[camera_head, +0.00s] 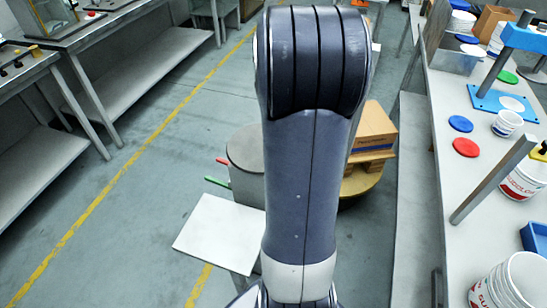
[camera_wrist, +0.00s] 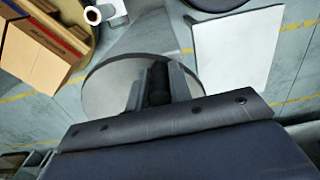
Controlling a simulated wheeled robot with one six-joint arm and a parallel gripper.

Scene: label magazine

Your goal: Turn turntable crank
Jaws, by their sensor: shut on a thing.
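My gripper (camera_wrist: 157,78) shows in the wrist view, its two grey fingers closed on a dark upright crank handle (camera_wrist: 158,84). The handle stands over a round grey disc (camera_wrist: 106,88). In the head view a round grey drum-like body (camera_head: 245,150) shows partly behind my arm, which hides my gripper and the handle there. A round tan turntable (camera_head: 361,182) carrying cardboard boxes (camera_head: 375,128) stands just right of my arm. Turntable (camera_wrist: 88,40) and boxes (camera_wrist: 38,52) also show at the upper left of the wrist view.
A red bar (camera_head: 222,160) and a green bar (camera_head: 217,181) stick out left of the drum. A white panel (camera_head: 215,232) lies in front of it. A long workbench (camera_head: 465,200) with buckets and lids runs along the right. Floor at left is clear up to the benches.

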